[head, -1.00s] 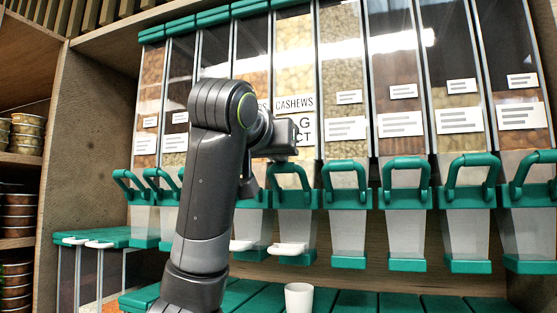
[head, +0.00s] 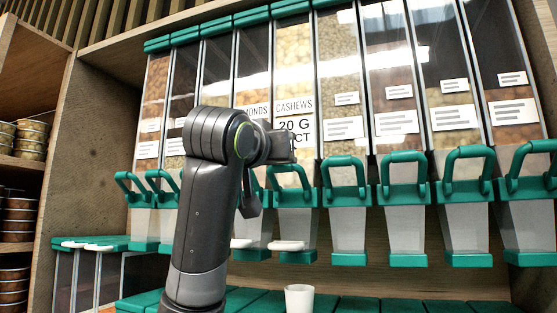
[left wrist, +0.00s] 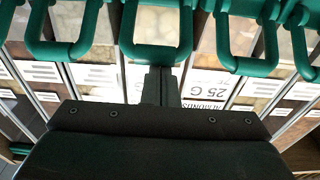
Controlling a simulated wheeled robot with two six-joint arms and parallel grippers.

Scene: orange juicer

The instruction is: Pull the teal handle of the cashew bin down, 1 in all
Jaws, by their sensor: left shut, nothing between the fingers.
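The cashew bin (head: 293,62) is the clear column labelled CASHEWS in the middle of the head view. Its teal handle (head: 303,181) is a raised loop on the teal collar low on the bin. My left gripper (head: 283,150) is just above this handle and in front of the label. In the left wrist view, which is upside down, the shut, empty fingers (left wrist: 160,82) point at the bar of the middle teal handle (left wrist: 156,56). Their tips are close to the bar; I cannot tell whether they touch it. My right gripper is out of view.
Similar bins with teal handles stand close on both sides, such as the right neighbour's handle (head: 345,162). A white cup (head: 299,298) stands below the cashew bin, near a white tab (head: 287,246). Shelves with stacked tins (head: 18,222) are at far left.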

